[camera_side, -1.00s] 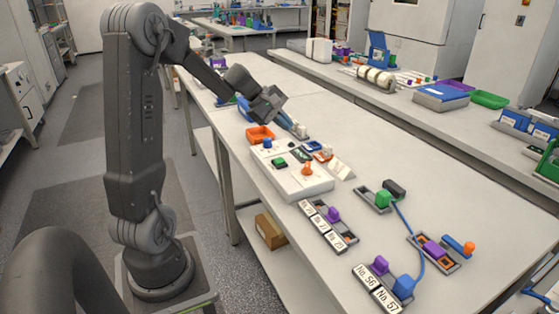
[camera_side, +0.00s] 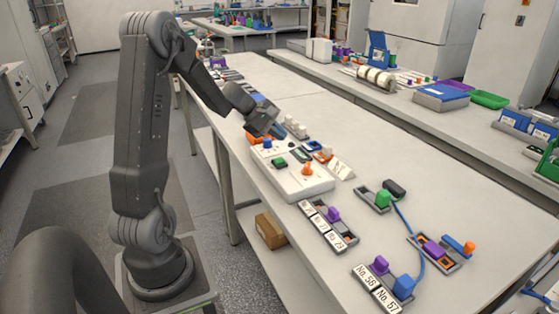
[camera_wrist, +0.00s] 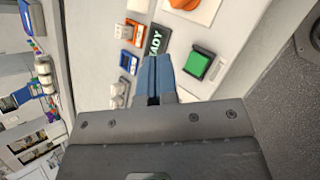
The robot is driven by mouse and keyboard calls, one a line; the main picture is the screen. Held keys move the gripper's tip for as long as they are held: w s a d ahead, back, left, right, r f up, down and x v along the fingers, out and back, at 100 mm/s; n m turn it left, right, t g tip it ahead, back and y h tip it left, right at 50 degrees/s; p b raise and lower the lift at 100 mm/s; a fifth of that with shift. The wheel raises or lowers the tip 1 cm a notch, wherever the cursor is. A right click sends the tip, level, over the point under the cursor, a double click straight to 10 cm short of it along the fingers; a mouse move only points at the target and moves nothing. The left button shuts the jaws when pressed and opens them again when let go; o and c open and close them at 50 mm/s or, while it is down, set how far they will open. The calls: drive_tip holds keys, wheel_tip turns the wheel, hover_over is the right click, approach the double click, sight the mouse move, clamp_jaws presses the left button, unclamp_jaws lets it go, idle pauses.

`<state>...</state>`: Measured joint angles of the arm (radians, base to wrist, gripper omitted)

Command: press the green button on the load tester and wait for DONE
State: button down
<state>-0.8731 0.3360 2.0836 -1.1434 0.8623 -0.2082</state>
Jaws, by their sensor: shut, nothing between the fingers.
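The load tester (camera_side: 305,184) is a white box on the bench with a green button (camera_side: 279,162), an orange knob and a small dark display. In the wrist view the green button (camera_wrist: 201,63) sits in a black surround, right of my fingertips. The dark display (camera_wrist: 157,40) shows light letters ending in "ADY"; its lower part is hidden by my fingers. My gripper (camera_wrist: 155,62) is shut and empty, with its blue fingers together. In the side view it hangs above the tester's far end, apart from the green button.
An orange tray lies just beyond the tester, partly behind my gripper. Blue and white small parts (camera_side: 313,146) stand along the tester's right side. Labelled battery holders (camera_side: 328,225) and a blue cable (camera_side: 412,240) lie nearer the camera. The bench's right middle is clear.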

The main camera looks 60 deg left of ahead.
sight(279, 161)
drive_tip(key=shift+f, duration=2.6)
drive_tip(key=shift+f, duration=0.15)
drive_tip(key=shift+f, duration=0.25)
drive_tip(key=shift+f, duration=0.55)
idle(0.8)
drive_tip(key=shift+r, duration=0.95)
drive_tip(key=shift+r, duration=2.55)
